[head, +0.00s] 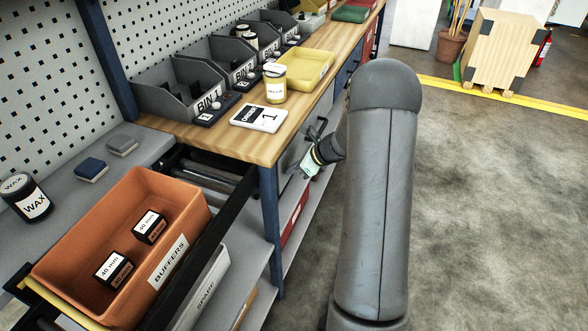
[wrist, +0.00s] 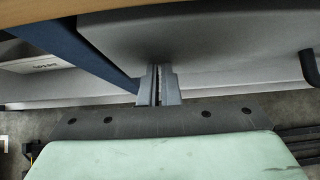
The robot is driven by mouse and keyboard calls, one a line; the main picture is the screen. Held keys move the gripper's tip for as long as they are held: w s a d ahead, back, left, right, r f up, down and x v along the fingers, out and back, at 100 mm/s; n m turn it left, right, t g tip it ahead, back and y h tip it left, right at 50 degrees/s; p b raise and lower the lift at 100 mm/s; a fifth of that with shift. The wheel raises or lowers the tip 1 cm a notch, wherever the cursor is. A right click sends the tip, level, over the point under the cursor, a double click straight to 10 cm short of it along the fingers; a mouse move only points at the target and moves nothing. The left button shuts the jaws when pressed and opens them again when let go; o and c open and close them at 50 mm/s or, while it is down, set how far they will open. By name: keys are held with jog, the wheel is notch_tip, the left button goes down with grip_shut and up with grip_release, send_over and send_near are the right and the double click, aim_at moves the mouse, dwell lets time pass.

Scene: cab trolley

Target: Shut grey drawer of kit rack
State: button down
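The grey drawer (head: 293,158) of the kit rack is under the wooden bench top, just right of a blue post, and partly hidden by my arm. Its front fills the upper part of the wrist view (wrist: 210,35), with a black handle (wrist: 308,65) at the right edge. The handle also shows in the head view. How far the drawer stands out is hard to tell. My gripper (head: 305,170) is beside the drawer front. In the wrist view its fingers (wrist: 159,85) are together, empty, with tips at the front's lower edge; contact is unclear.
The blue post (head: 268,205) stands left of my gripper. An orange BUFFERS tote (head: 195,209) holding two boxes is at the lower left. Bins, a yellow tray (head: 305,68), a jar (head: 275,85) and an order card (head: 259,117) are on the bench.

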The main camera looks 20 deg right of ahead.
jog(key=shift+w+a+r, duration=0.1)
jog(key=shift+w+a, duration=0.1)
jog(key=shift+a, duration=0.2)
jog(key=s+d+r, duration=0.7)
jog(key=s+d, duration=0.1)
jog(key=s, duration=0.1)
jog(key=s+a+r+n+g+p, duration=0.1)
jog(key=s+a+r+n+g, duration=0.1)
jog(key=s+a+r+n, duration=0.5)
jog(key=s+a+n+g+p, duration=0.25)
jog(key=a+n, duration=0.35)
jog(key=a, duration=0.4)
jog(key=s+a+r+n+g+h, duration=0.1)
jog(key=s+a+n+h, duration=0.2)
jog(key=s+n, duration=0.4)
jog(key=s+a+r+n+h+p, duration=0.1)
jog(key=s+a+n+h, duration=0.1)
jog(key=s+n, duration=0.5)
jog(key=shift+s+a+r+n+g+h, duration=0.25)
jog(key=shift+a+r+n+g+h, duration=0.15)
jog(key=shift+a, duration=0.45)
